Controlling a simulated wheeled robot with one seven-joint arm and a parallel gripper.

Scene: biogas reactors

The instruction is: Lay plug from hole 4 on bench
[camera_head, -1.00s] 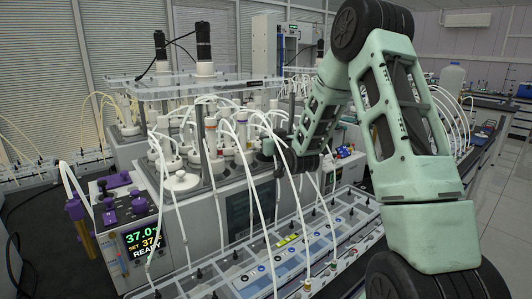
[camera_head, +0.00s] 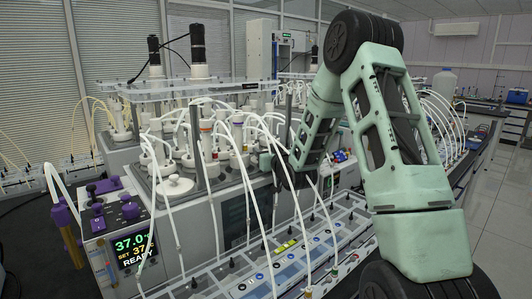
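My gripper (camera_head: 284,172) is at the right end of the reactor unit, low among white tubes, at the end of my pale green arm. Its fingers are dark and partly hidden by tubes, so I cannot see whether they are open or hold anything. The reactor unit (camera_head: 232,206) is a grey box with several glass vessels and ports on top. I cannot pick out hole 4 or its plug among the crowded tubes and fittings. The black bench (camera_head: 30,235) shows bare at the left.
A long tray (camera_head: 335,228) with several tubes runs along the front of the unit. A controller with a lit display (camera_head: 133,250) and purple knobs stands at the left. A clear raised plate (camera_head: 185,88) with black motors stands behind. A bottle (camera_head: 444,82) is at the far right.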

